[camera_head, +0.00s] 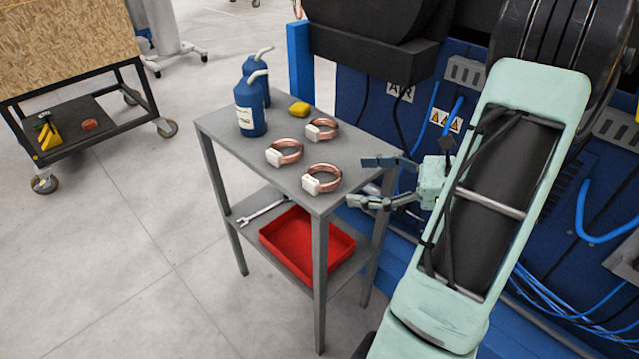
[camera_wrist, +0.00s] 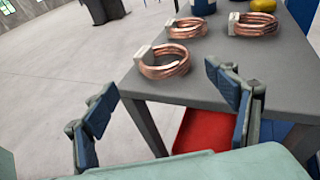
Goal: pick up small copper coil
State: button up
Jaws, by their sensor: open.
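Three copper coils with white blocks lie on the grey table. One is at the front right (camera_head: 330,186), one at the left (camera_head: 291,158) and one at the back (camera_head: 328,135). They look close in size, and I cannot tell which is the small one. In the wrist view, one coil (camera_wrist: 172,72) is nearest, with another just behind it (camera_wrist: 187,33) and one at the right (camera_wrist: 258,30). My gripper (camera_head: 358,181) is open and empty, right of the front right coil and apart from it. Its fingers also show in the wrist view (camera_wrist: 160,79).
Two blue bottles (camera_head: 250,118) and a yellow item (camera_head: 298,109) stand at the table's back. A red tray (camera_head: 291,244) and a wrench (camera_head: 263,211) lie on the lower shelf. A blue machine (camera_head: 345,95) is close behind. A cart (camera_head: 95,143) stands at the left.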

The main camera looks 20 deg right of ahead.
aim_at(310, 171)
jog(key=shift+m+t, duration=0.5)
jog(key=shift+t, duration=0.2)
jog(key=b+x, duration=0.2)
jog(key=x, duration=0.7)
jog(key=shift+w+b, duration=0.15)
jog(key=shift+b, duration=0.25)
jog(key=c, duration=1.3)
